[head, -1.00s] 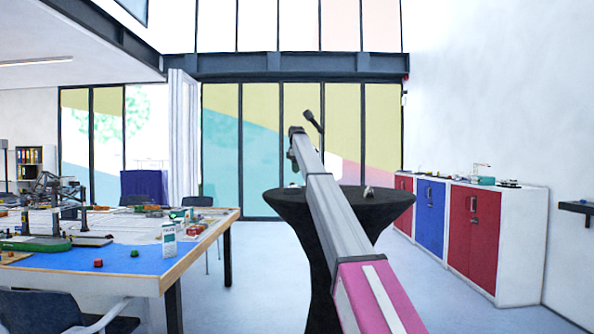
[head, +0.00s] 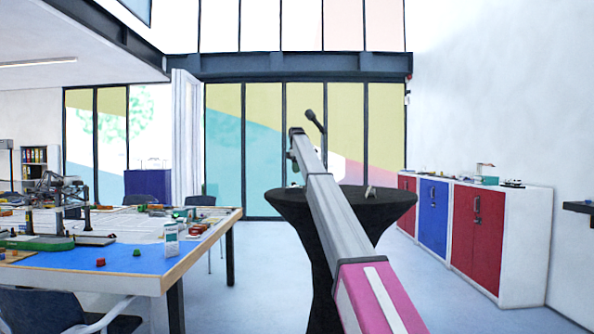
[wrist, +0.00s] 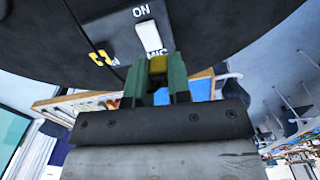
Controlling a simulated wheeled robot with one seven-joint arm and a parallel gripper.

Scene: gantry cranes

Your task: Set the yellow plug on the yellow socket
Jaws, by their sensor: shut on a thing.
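In the wrist view my gripper (wrist: 157,80) has green fingers shut on a small yellow piece, which I take as the yellow plug (wrist: 158,64). The plug shows between the fingertips. A dark panel marked ON and MIC with a white switch (wrist: 148,37) lies just beyond them. Left of the switch is a small yellow part (wrist: 103,57), which may be the yellow socket; its shape is unclear. The plug looks apart from it. In the head view my gripper (head: 294,145) is small at the arm's far end, and the plug cannot be made out.
A black round standing table (head: 390,198) stands behind my arm, with a small object (head: 370,191) on it. A dark microphone (head: 314,120) shows beside the arm's end. A cluttered worktable (head: 200,262) is at left, cabinets (head: 477,235) at right.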

